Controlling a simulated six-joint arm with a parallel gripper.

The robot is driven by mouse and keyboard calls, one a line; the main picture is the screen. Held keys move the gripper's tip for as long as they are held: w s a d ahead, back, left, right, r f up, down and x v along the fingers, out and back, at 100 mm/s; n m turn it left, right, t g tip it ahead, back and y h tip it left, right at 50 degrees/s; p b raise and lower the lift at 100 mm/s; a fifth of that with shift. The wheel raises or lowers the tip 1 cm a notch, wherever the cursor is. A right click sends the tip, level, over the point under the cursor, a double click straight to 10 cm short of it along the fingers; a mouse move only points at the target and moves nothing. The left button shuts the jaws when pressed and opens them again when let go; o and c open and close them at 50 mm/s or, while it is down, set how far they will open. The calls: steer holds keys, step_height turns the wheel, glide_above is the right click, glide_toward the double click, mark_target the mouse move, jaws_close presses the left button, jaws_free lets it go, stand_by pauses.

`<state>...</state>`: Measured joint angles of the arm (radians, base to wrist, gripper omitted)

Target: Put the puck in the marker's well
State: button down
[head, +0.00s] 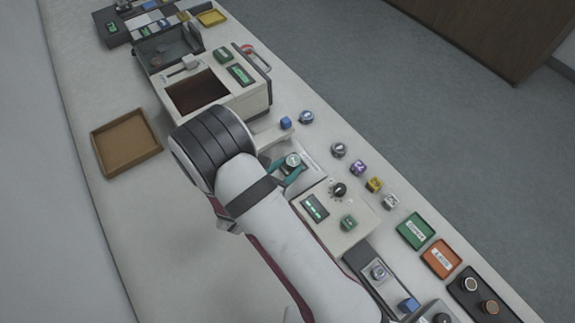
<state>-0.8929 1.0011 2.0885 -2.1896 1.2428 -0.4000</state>
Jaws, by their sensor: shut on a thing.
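My gripper (288,169) shows as teal fingers beside the wrist, near the middle of the picture. It is shut on a round puck (292,159) with a pale top, over or at a pale block (315,158). Whether the puck touches the block I cannot tell. A small blue cube (286,123) sits just beyond the block. Which of these is the marker is not clear. My wrist hides part of the block, and no empty well shows clearly.
A control box (339,218) with a black knob stands close by. Green (431,241) and orange (456,267) trays lie right; a brown tray (158,146) lies left.

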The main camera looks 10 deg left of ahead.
steer(key=shift+f, duration=0.55)
steer(key=shift+c, duration=1.8)
jaws_free()
steer(key=shift+r, duration=0.3)
steer(key=v, duration=1.2)
steer(key=shift+r, duration=0.45)
steer(key=d+r+m+g+h, duration=0.2)
steer(key=d+r+m+g, duration=0.15)
steer(key=d+m, duration=0.4)
steer(key=d+r+m+g+h, duration=0.2)
steer(key=d+r+m+g, duration=0.15)
steer(key=d+m, duration=0.35)
steer(key=s+d+r+m+g+y, duration=0.5)
steer(key=s+d+m, duration=0.3)
steer(key=s+m, duration=0.4)
steer(key=s+a+r+m+y, duration=0.2)
steer(key=a+m+y, duration=0.3)
steer(key=m, duration=0.5)
steer(key=shift+s+r+m, duration=0.3)
steer(key=shift+s+m, duration=0.05)
steer(key=shift+s, duration=0.35)
